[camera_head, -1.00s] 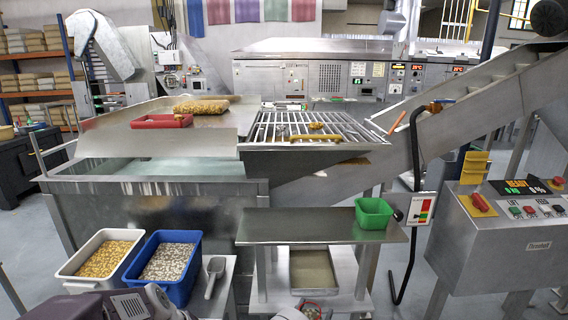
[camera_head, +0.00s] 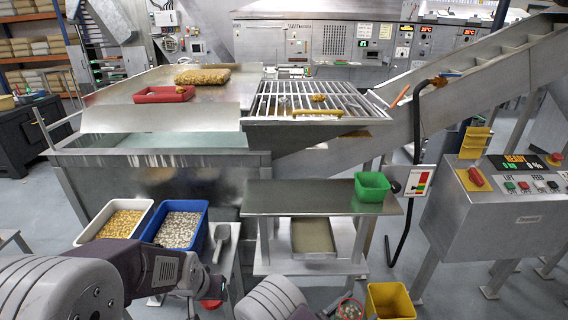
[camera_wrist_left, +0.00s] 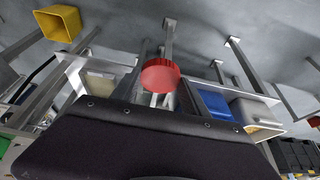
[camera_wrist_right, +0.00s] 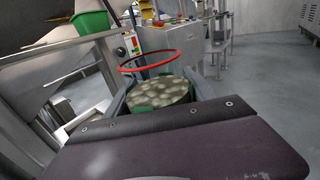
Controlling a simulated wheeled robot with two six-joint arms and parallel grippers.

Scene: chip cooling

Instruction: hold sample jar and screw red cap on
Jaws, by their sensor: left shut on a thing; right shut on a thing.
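The sample jar (camera_wrist_right: 160,92) is in my right gripper (camera_wrist_right: 163,100), its two fingers on either side of it in the right wrist view. The jar looks clear, with a red ring at its rim and pale round pieces inside. It also shows at the bottom edge of the head view (camera_head: 349,309), mouth up. In the head view the cap (camera_head: 211,304) shows low, left of and apart from the jar.
A steel stand (camera_head: 300,196) with a green bin (camera_head: 371,187) is ahead. White (camera_head: 84,238) and blue (camera_head: 205,224) tubs and a scoop (camera_head: 220,240) stand left of it. A yellow bin (camera_head: 390,301) is right of the jar. A control box (camera_head: 510,215) stands at right.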

